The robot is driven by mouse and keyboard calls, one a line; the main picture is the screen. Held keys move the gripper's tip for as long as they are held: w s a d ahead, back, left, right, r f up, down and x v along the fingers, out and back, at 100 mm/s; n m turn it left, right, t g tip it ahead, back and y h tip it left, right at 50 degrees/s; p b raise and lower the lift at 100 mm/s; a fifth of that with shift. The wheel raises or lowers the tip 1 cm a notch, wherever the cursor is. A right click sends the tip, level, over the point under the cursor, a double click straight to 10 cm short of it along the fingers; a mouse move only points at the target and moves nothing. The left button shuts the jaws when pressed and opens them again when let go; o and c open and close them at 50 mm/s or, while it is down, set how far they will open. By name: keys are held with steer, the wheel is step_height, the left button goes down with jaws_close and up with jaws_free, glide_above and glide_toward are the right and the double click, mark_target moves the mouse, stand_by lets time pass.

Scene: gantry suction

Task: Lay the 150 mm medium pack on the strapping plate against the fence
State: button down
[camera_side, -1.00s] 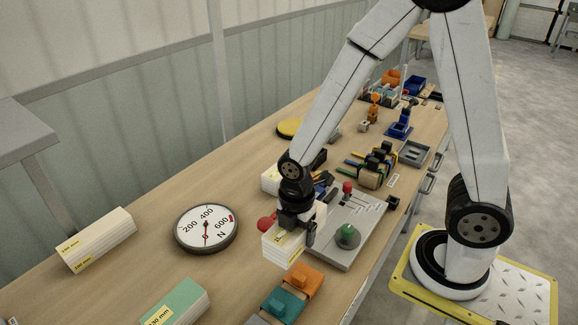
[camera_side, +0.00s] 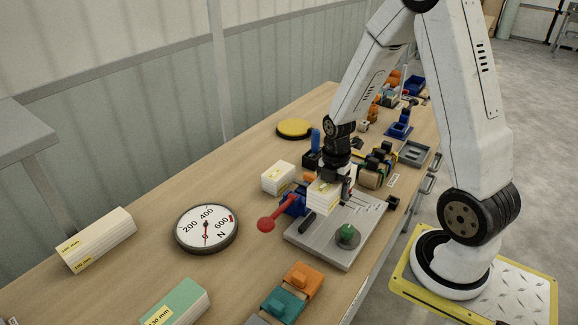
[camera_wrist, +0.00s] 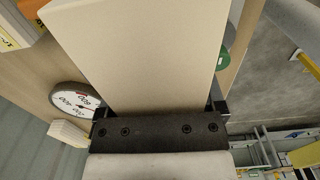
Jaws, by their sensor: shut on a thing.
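The medium pack, a cream block with a yellow label, is in my gripper in the side view (camera_side: 323,196); its label is too small to read there. In the wrist view the pack (camera_wrist: 140,60) fills the middle, with its broad cream face toward the camera. My gripper (camera_side: 338,184) is shut on the pack and holds it over the far part of the strapping plate (camera_side: 312,248), a grey plate. The pack appears above the plate; I cannot tell whether it touches. A dark bar (camera_side: 308,222) on the plate may be the fence. The arm hides part of the plate's far end.
A red-knobbed lever (camera_side: 266,224) juts left from the plate, and a green knob (camera_side: 347,236) stands on it. Another cream pack (camera_side: 278,177) lies to the left. A round dial (camera_side: 206,229), orange and teal blocks (camera_side: 302,278) and a large pack (camera_side: 96,240) are nearer the camera.

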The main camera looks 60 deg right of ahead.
steer(key=shift+s+d, duration=0.1)
steer(key=shift+d, duration=0.25)
steer(key=shift+f, duration=0.15)
glide_above(331, 218)
steer(key=shift+f, duration=2.75)
steer(key=shift+f, duration=1.55)
stand_by(0.3)
jaws_free()
steer(key=shift+r, duration=0.1)
steer(key=shift+r, duration=3.8)
steer(key=shift+a, duration=0.1)
